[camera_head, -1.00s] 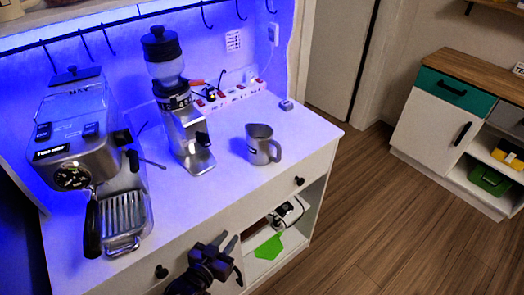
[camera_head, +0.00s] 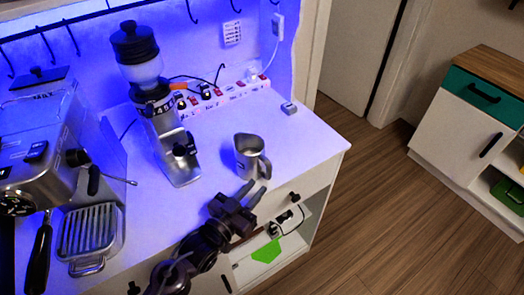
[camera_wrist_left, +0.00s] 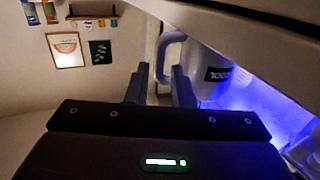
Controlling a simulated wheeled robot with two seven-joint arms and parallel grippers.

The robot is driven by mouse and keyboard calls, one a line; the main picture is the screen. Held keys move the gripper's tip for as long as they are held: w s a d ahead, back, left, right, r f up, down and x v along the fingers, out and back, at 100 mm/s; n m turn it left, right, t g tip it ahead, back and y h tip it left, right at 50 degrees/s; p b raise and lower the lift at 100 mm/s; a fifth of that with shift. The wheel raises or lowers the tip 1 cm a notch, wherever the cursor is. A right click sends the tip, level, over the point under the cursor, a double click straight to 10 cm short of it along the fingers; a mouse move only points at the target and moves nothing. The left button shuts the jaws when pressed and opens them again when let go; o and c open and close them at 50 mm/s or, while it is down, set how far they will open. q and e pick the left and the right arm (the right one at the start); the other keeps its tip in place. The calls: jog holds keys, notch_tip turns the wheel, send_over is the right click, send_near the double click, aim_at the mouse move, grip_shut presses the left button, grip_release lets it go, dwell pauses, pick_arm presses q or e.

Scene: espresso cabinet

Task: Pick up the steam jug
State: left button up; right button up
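The steam jug (camera_head: 248,155) is a small metal jug, upright on the white counter near its front right corner. Its handle points to the right and front in the head view. In the left wrist view the jug (camera_wrist_left: 212,68) is right of centre, with its handle beyond the fingertips. My left gripper (camera_head: 253,191) is by the counter's front edge, just in front of and below the jug. Its two fingers are apart and nothing is between them; they also show in the left wrist view (camera_wrist_left: 160,82). My right gripper is not in view.
A grinder (camera_head: 165,130) stands left of the jug, and an espresso machine (camera_head: 45,150) is at the far left. A power strip (camera_head: 225,95) lies along the back wall. The counter's front edge and a drawer knob (camera_head: 295,197) are close to my left gripper.

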aim_at(267, 173)
pick_arm(q)
jog(key=shift+w+d+r, duration=0.1)
jog(key=shift+w+d, duration=0.2)
jog(key=shift+w, duration=0.2)
jog(key=shift+w+d+r+p, duration=0.1)
jog(key=shift+w+d+p, duration=0.1)
jog(key=shift+w+p, duration=0.1)
jog(key=shift+w+d+r+p, duration=0.3)
jog(key=shift+w+d+p, duration=0.1)
jog(key=shift+w+p, duration=0.15)
jog(key=shift+w+d+r+p, duration=0.3)
jog(key=shift+w+d+p, duration=0.1)
jog(key=shift+w+p, duration=0.15)
jog(key=shift+w+d+f, duration=0.15)
jog(key=shift+w+d, duration=0.15)
jog(key=shift+w, duration=0.2)
jog(key=shift+w+d+f, duration=0.15)
jog(key=shift+w+d, duration=0.1)
jog(key=shift+w, duration=0.2)
jog(key=shift+w+d, duration=0.1)
jog(key=shift+w, duration=0.05)
jog(key=c, duration=0.4)
grip_shut()
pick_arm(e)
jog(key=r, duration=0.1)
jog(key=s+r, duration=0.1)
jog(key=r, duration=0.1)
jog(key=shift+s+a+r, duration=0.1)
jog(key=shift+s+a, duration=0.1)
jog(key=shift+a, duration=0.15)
